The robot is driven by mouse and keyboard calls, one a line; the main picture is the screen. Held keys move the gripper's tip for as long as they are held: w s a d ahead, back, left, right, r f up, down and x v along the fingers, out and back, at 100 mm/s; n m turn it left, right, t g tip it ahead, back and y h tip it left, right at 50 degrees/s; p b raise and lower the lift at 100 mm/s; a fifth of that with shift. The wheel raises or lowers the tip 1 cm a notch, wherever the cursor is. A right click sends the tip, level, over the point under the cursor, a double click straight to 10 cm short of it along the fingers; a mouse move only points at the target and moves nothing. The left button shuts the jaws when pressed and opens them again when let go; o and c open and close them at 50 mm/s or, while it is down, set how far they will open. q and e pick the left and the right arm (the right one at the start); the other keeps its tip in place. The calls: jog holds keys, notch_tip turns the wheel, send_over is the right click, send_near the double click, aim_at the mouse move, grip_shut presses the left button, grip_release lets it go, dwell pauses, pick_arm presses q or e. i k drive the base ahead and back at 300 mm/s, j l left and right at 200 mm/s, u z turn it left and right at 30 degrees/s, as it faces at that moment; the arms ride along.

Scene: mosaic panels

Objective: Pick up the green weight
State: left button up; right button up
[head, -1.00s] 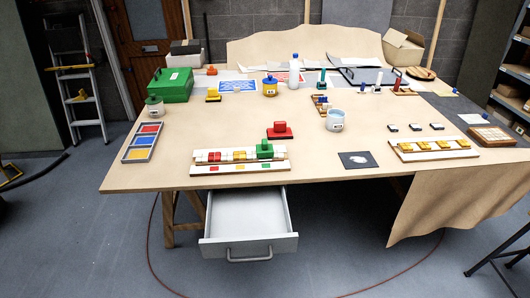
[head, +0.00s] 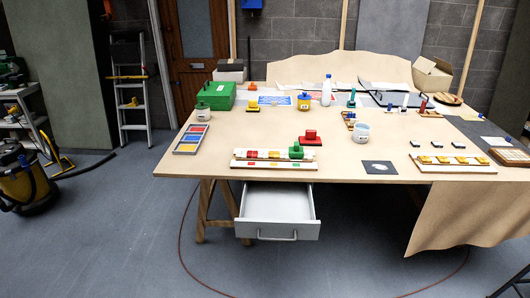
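A small green weight (head: 296,151) with a knob on top sits at the right end of a white board (head: 240,155) near the table's front edge. It stands upright, beside a row of red and yellow pieces on the same board. A red weight (head: 310,138) of similar shape stands just behind it to the right, on a red base. Neither of my grippers shows in the head view.
An open, empty-looking drawer (head: 277,203) juts out below the table's front edge, under the board. A tray with coloured squares (head: 193,138) lies left. A green box (head: 216,96) stands behind. A dark card (head: 379,167) lies right of the board. Brown cloth (head: 470,215) hangs at the front right.

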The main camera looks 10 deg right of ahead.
aim_at(296, 151)
jog(key=i+l+u, duration=0.1)
jog(key=u, duration=0.35)
jog(key=i+l+u, duration=0.1)
jog(key=l+u, duration=0.15)
jog(key=u, duration=0.2)
jog(key=i+l, duration=0.1)
jog(key=l, duration=0.25)
jog(key=i+l, duration=0.1)
jog(key=l, duration=0.6)
jog(key=i, duration=0.05)
